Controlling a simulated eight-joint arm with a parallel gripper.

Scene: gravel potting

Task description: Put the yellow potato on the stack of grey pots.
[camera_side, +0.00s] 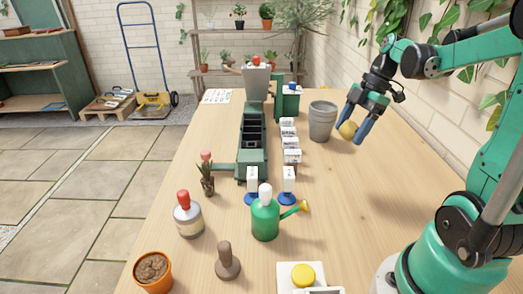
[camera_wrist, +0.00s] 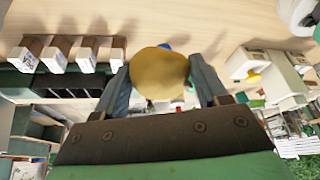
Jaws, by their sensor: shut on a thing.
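The yellow potato (camera_side: 348,130) is between the fingers of my gripper (camera_side: 358,132), which is shut on it. The potato also shows in the wrist view (camera_wrist: 158,73), between the two fingertips of my gripper (camera_wrist: 160,80). In the side view it appears just right of the stack of grey pots (camera_side: 321,122) and close to the table. I cannot tell whether it touches the table. The stack stands upright on the table, its upper rim higher in the picture than the potato. I cannot pick out the stack for sure in the wrist view.
A green machine with a dark channel (camera_side: 252,140) stands left of the pots, with several small white boxes (camera_side: 290,142) beside it. A green watering can (camera_side: 265,218) and a terracotta pot (camera_side: 152,271) are nearer the camera. The table right of the pots is mostly clear.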

